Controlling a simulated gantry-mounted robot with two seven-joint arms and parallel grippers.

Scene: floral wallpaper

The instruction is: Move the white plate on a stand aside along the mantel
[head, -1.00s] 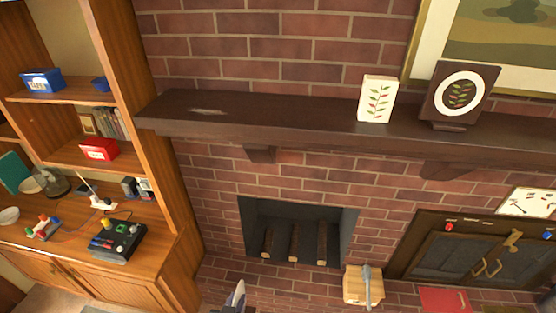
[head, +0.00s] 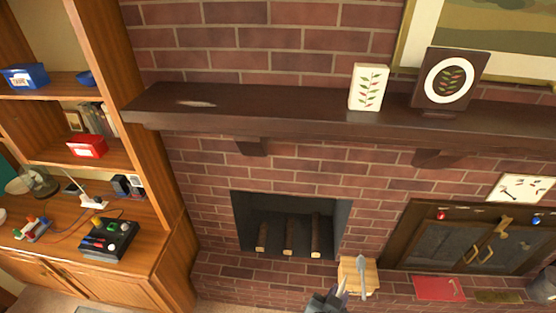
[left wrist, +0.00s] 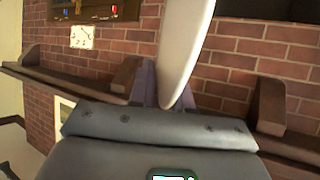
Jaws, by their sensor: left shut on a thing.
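On the mantel (head: 230,110) in the head view, a dark square piece with a white ring around a leaf motif (head: 431,79) stands upright on a small dark base. It is the only plate-like thing on a stand that I see there. My left gripper (head: 332,297) is at the bottom edge, in front of the hearth and below the mantel. In the left wrist view, its purplish fingers (left wrist: 167,98) are shut on a smooth white thing (left wrist: 186,45), long and rounded at the near end. I cannot tell what it is. My right gripper is out of view.
A white block with leaf sprigs (head: 368,87) stands just left of the dark piece. The mantel's left stretch is bare but for a pale mark (head: 196,103). A wooden box (head: 352,280) on the hearth is near my left gripper. Wooden shelving (head: 115,100) borders the left.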

